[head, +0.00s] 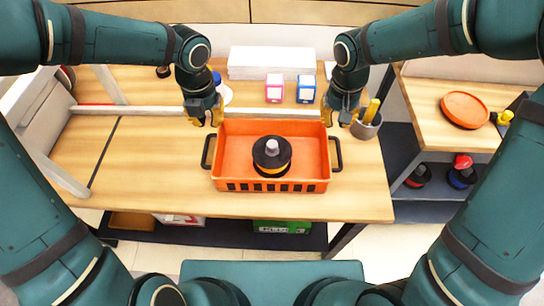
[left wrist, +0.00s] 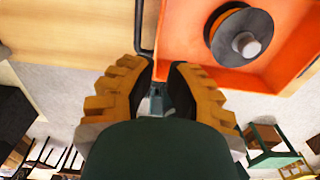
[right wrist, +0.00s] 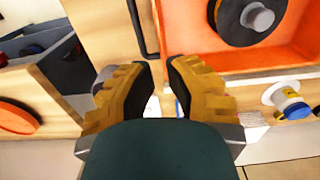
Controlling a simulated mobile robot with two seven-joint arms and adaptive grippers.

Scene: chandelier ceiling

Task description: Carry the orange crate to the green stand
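The orange crate (head: 225,140) sits on the wooden table, with a black spool (head: 271,155) inside. It has a black handle at its left end (head: 207,152) and another at its right end (head: 337,154). My left gripper (head: 207,118) is open and empty by the crate's back left corner; the left handle lies just beyond its fingertips in the left wrist view (left wrist: 140,28). My right gripper (head: 337,117) is open and empty by the back right corner, near the right handle (right wrist: 140,28). A green-legged frame (left wrist: 272,158) shows in the left wrist view; I cannot tell whether it is the green stand.
A grey cup with yellow handles (head: 366,125) stands close to my right gripper. Pink (head: 275,88) and blue (head: 306,89) boxes and a white box (head: 271,63) stand behind the crate. A side table (head: 420,100) bears an orange dish (head: 465,110). The table's left part is clear.

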